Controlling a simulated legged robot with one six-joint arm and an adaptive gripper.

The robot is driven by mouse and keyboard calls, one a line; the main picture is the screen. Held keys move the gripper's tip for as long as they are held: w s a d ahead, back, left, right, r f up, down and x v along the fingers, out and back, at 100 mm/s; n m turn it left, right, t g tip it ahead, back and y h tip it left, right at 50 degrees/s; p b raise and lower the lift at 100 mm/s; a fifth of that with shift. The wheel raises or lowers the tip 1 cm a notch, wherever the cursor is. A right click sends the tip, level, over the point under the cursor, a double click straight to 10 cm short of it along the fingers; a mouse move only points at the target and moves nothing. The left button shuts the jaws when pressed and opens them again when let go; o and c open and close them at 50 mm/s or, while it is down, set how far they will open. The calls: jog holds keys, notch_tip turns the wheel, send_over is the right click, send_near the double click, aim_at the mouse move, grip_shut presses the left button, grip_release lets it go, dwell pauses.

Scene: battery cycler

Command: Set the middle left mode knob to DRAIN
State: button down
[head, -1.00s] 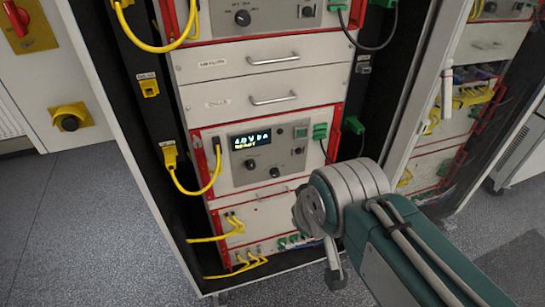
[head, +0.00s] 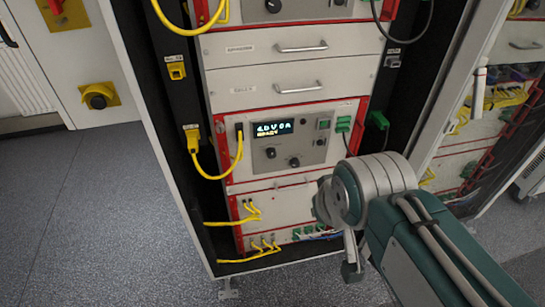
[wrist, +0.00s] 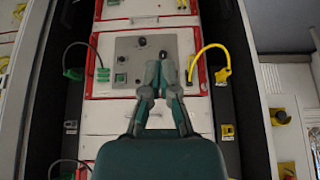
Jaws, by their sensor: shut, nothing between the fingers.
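The middle unit of the left cabinet has a grey control panel (head: 313,145) with a lit display (head: 273,128). Its larger dark knob (head: 270,153) sits below the display, and a smaller dark knob (head: 294,162) is lower right. The knob pointers and labels are too small to read. In the wrist view the panel (wrist: 122,52) appears upside down. My gripper (wrist: 165,66) is shut and empty in front of it. Its fingertips are close to one knob (wrist: 162,55) and cover the display area; contact cannot be told.
A yellow cable (head: 238,165) loops left of the panel, and green plugs (head: 344,124) sit on its right. Drawers with handles (head: 298,88) are above. Yellow leads (head: 250,212) stick out below. A second cabinet (head: 460,140) stands right. Open floor (head: 110,220) lies left.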

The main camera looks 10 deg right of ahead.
jog(key=c, duration=1)
grip_release()
jog(key=o, duration=0.7)
jog(key=w, duration=0.3)
jog(key=shift+w+d+f+n+t, duration=0.1)
jog(key=shift+d+f+n+t, duration=0.05)
jog(key=shift+f+n+t, duration=0.2)
jog(key=shift+o, duration=0.2)
jog(key=w+f+n+t, duration=0.3)
jog(key=w+f, duration=0.1)
jog(key=w, duration=0.8)
jog(key=n+t, duration=0.5)
send_near(272, 156)
notch_tip(272, 156, up, 5)
jog(key=d, duration=0.1)
notch_tip(272, 156, down, 8)
jog(key=s+n+t+y, duration=0.2)
jog(key=n+t, duration=0.2)
jog(key=shift+m, duration=0.25)
jog(key=w, duration=0.7)
jog(key=w+a, duration=0.1)
jog(key=w, duration=0.3)
grip_shut()
